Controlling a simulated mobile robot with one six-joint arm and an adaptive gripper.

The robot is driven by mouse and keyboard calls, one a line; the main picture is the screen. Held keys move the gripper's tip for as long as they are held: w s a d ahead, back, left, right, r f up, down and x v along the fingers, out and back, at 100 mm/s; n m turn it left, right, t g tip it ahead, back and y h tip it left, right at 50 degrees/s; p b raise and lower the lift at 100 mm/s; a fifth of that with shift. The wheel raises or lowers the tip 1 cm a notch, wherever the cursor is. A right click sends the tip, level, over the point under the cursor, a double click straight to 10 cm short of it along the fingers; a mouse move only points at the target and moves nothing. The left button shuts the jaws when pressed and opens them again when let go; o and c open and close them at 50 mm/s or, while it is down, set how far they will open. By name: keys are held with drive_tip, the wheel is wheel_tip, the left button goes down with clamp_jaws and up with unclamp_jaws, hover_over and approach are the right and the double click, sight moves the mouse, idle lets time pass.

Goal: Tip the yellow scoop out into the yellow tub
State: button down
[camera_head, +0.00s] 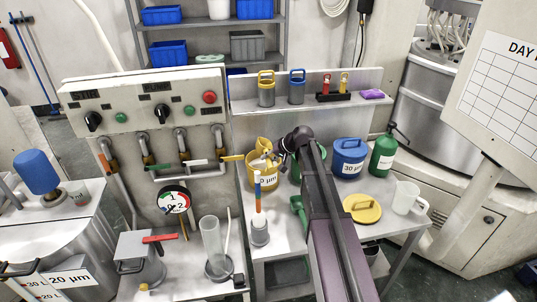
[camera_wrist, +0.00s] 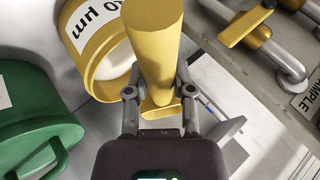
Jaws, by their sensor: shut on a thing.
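The yellow scoop (camera_wrist: 152,45) is between the two fingers of my gripper (camera_wrist: 158,95), which is shut on it. In the head view the scoop (camera_head: 263,145) shows above the mouth of the yellow tub (camera_head: 261,183), with my gripper (camera_head: 282,153) to its right. The tub stands open on the bench, with a white label. In the wrist view the tub (camera_wrist: 75,28) lies to the left of the scoop, and pale material shows inside it. The scoop partly covers the tub's mouth. I cannot tell what the scoop holds.
A closed green tub (camera_wrist: 35,125) stands close by, mostly behind my arm in the head view. A blue tub (camera_head: 348,160), green bottle (camera_head: 383,153), yellow lid (camera_head: 362,208) and clear jug (camera_head: 406,197) are to the right. Pipes with yellow handles (camera_wrist: 245,25) are near the scoop.

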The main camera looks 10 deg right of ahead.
drive_tip(key=shift+a+r+n+h+p, duration=0.2)
drive_tip(key=shift+r+n+h+p, duration=0.4)
drive_tip(key=shift+r+h+p, duration=2.15)
drive_tip(key=shift+f+y+p, duration=0.35)
drive_tip(key=shift+f+p, duration=0.35)
